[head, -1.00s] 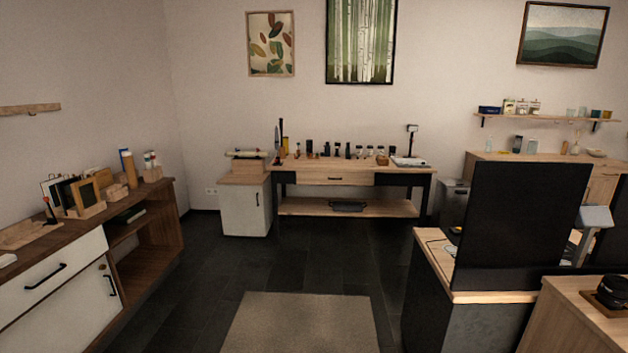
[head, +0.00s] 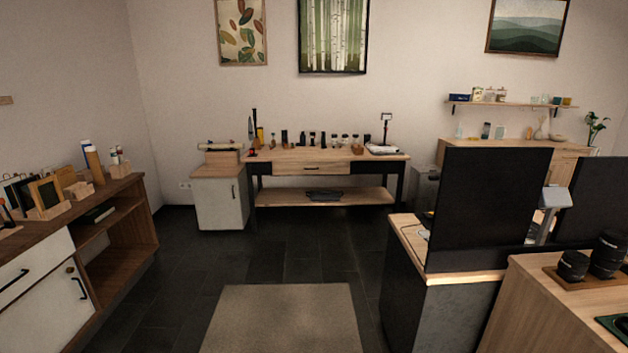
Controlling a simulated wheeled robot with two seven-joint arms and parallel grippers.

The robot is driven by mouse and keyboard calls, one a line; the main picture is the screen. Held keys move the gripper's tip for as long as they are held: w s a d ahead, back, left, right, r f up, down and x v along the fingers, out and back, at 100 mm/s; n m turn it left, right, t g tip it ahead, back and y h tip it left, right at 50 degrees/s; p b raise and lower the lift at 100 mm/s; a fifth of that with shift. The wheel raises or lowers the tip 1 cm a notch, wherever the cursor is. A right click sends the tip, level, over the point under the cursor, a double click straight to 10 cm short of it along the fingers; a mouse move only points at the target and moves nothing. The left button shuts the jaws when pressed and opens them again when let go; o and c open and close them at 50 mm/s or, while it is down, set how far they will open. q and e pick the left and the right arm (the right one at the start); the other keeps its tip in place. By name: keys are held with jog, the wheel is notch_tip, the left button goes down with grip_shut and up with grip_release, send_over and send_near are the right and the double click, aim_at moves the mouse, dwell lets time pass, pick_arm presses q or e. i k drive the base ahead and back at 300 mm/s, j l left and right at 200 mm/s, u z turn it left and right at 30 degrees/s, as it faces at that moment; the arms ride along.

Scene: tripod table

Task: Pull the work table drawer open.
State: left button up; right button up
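The work table (head: 272,155) stands against the back wall, with a light wooden top, dark legs and a lower wooden shelf. Its drawer (head: 298,169) has a light wooden front with a small dark handle (head: 311,169) in the middle. The drawer looks shut, its front level with the dark table frame. The table is across the room from me. Neither of my grippers is in view.
A beige rug (head: 280,318) lies on the dark floor before me. A brown cabinet with white fronts (head: 38,290) stands at the left, a desk with black panels (head: 492,208) at the right. A white cabinet (head: 219,203) adjoins the table. Dark floor between is clear.

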aim_at(304, 167)
jog(key=i, duration=2.7)
